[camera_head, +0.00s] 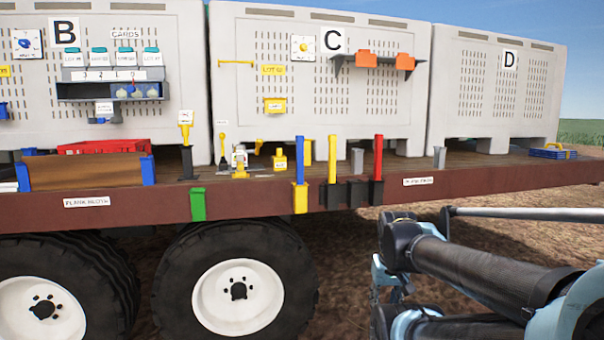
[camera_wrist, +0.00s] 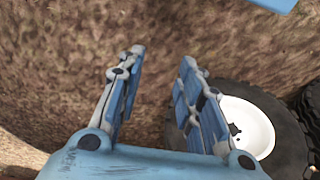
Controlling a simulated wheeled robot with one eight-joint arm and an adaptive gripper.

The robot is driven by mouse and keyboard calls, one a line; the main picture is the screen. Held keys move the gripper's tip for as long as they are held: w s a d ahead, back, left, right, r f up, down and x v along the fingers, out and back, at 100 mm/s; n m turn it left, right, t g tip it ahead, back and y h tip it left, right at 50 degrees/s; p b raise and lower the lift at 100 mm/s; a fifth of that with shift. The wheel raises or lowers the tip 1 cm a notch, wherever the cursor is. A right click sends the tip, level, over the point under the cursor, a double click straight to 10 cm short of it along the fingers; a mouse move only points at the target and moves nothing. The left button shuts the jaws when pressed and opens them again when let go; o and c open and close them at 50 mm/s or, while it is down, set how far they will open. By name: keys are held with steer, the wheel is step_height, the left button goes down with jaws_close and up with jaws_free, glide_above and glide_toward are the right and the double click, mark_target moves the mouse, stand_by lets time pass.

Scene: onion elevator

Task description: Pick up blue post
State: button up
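The blue post (camera_head: 299,159) stands upright in a yellow socket (camera_head: 300,199) on the side edge of the trailer deck in the head view. A yellow post (camera_head: 332,159) and a red post (camera_head: 378,157) stand in dark sockets to its right. My gripper (camera_wrist: 160,70) is open and empty in the wrist view, with its two fingers apart over bare ground. A trailer wheel shows beside its right finger. The blue post is not in the wrist view. In the head view my arm is low at the right, apart from the posts.
The brown trailer deck (camera_head: 480,177) carries large grey crates marked B, C (camera_head: 270,90) and D. An empty green socket (camera_head: 198,204) is on the edge to the left. Small yellow items and grey stubs stand behind the posts. Two wheels (camera_head: 238,293) are below; open ground lies right.

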steer(key=shift+w+a, duration=0.15)
steer(key=shift+w, duration=0.15)
steer(key=shift+o, duration=0.6)
